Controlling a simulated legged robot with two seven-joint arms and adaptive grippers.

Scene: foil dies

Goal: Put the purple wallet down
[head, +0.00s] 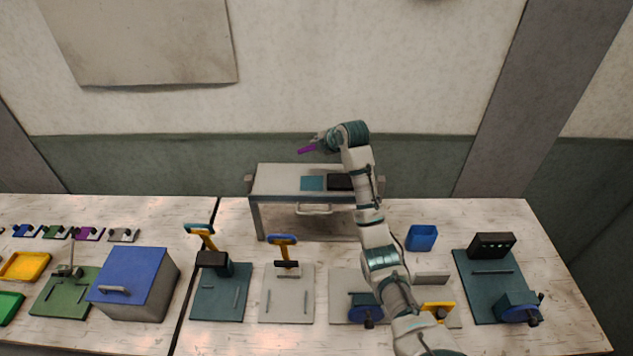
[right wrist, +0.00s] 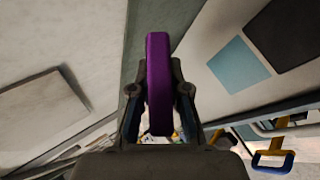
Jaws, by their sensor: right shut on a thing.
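The purple wallet (head: 307,149) is held in the air above the left part of the small white table (head: 275,182) at the back. In the right wrist view the wallet (right wrist: 158,80) stands on edge between the two fingers. My right gripper (head: 318,141) is shut on it, and the wallet is apart from the table top. A teal square (head: 312,184) and a black square (head: 340,182) lie side by side on the table; both also show in the right wrist view, the teal one (right wrist: 238,66) and the black one (right wrist: 285,35). My left gripper is not in view.
The long bench in front holds a blue-lidded box (head: 140,275), presses with yellow and blue handles (head: 284,250), a blue bin (head: 422,238) and a black device (head: 492,246). Small coloured pieces (head: 88,234) lie at the far left. The wall stands behind the small table.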

